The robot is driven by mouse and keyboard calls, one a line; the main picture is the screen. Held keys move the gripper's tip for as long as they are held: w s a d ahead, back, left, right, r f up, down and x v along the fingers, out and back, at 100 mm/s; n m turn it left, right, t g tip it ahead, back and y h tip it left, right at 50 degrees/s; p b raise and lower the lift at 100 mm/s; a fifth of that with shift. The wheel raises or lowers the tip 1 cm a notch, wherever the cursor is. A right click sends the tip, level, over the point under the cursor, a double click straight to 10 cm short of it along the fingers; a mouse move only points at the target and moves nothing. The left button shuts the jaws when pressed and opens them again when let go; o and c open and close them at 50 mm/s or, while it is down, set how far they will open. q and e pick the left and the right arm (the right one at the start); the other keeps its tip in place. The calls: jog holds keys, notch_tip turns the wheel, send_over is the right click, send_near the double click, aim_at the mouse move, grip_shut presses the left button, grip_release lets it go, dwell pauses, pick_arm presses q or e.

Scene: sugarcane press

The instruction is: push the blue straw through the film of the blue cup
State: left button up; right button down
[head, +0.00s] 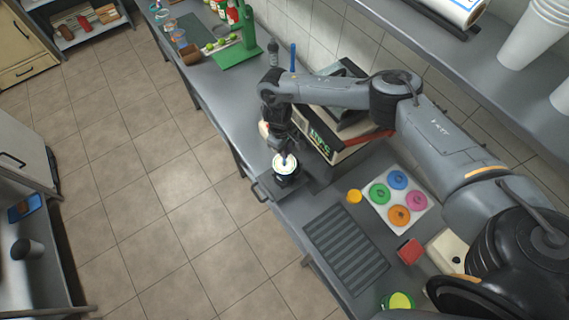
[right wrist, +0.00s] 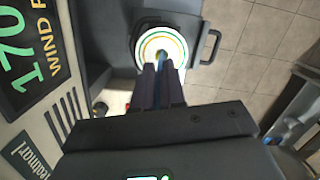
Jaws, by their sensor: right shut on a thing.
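My right gripper (head: 284,150) points down over a round-topped cup (head: 285,164) at the counter's front edge. The cup's top is pale with green and yellow rings, and it also shows in the right wrist view (right wrist: 160,44). Its side is mostly hidden, so I cannot tell its body colour. My right gripper (right wrist: 161,75) is shut on the blue straw (right wrist: 161,61), whose visible part is over the middle of the cup's top. I cannot tell whether the straw's tip touches or passes through the film. My left gripper is not in view.
The cup sits in a dark holder with a side handle (head: 259,192), beside a boxy machine with a green display (head: 322,139).

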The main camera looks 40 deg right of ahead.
jog(key=shift+f+b, duration=0.7)
jog(key=shift+f, duration=0.8)
jog(key=c, duration=1.1)
grip_release()
